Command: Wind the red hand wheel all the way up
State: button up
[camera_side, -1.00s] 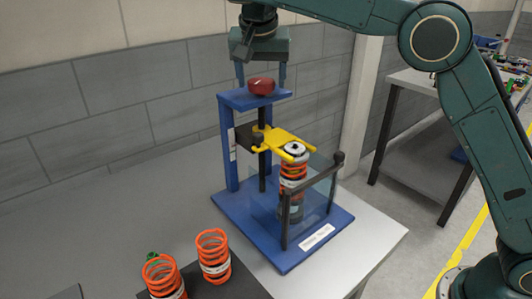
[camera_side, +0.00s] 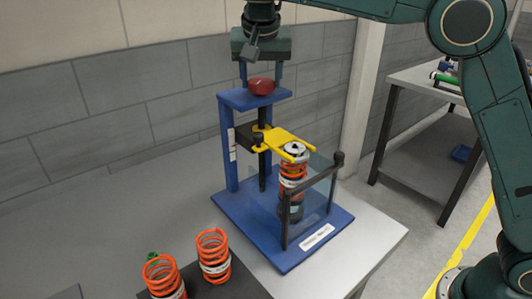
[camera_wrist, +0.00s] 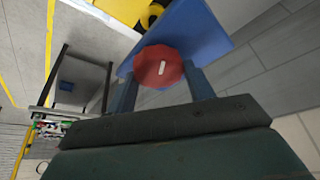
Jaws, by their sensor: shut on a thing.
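The red hand wheel (camera_side: 261,86) sits on top of the blue press frame (camera_side: 226,150). My gripper (camera_side: 261,82) points down over it and is shut on the wheel, one finger on each side. In the wrist view the wheel (camera_wrist: 150,58) shows a white mark on its face, between my fingers (camera_wrist: 160,78). The yellow fork (camera_side: 282,137) is on the dark screw post below the wheel. It is at the top of an orange spring on a damper (camera_side: 293,172), which stands upright on the blue base. The exact contact between fork and spring top is unclear.
A clear guard with a dark bar frame (camera_side: 312,200) stands at the front of the press. Orange springs (camera_side: 213,255) stand on a dark mat at the lower left. Another table (camera_side: 410,150) with small parts is at the right. The grey bench left of the press is bare.

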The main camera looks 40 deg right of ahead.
jog(key=shift+d+r+n+y, duration=0.1)
jog(key=shift+n+y, duration=0.2)
jog(key=shift+n, duration=0.5)
jog(key=shift+n+t+y, duration=0.4)
jog(key=shift+n+y, duration=0.2)
jog(key=shift+n, duration=1.1)
jog(key=shift+n+y, duration=0.9)
jog(key=shift+n, duration=1.3)
jog(key=shift+n+g+y, duration=0.3)
jog(key=shift+n+y, duration=0.7)
jog(key=shift+n, duration=2.3)
jog(key=shift+n+g+y, duration=0.3)
jog(key=shift+n+g, duration=0.3)
jog(key=shift+n, duration=0.7)
jog(key=shift+n+y, duration=0.3)
jog(key=shift+n, duration=0.1)
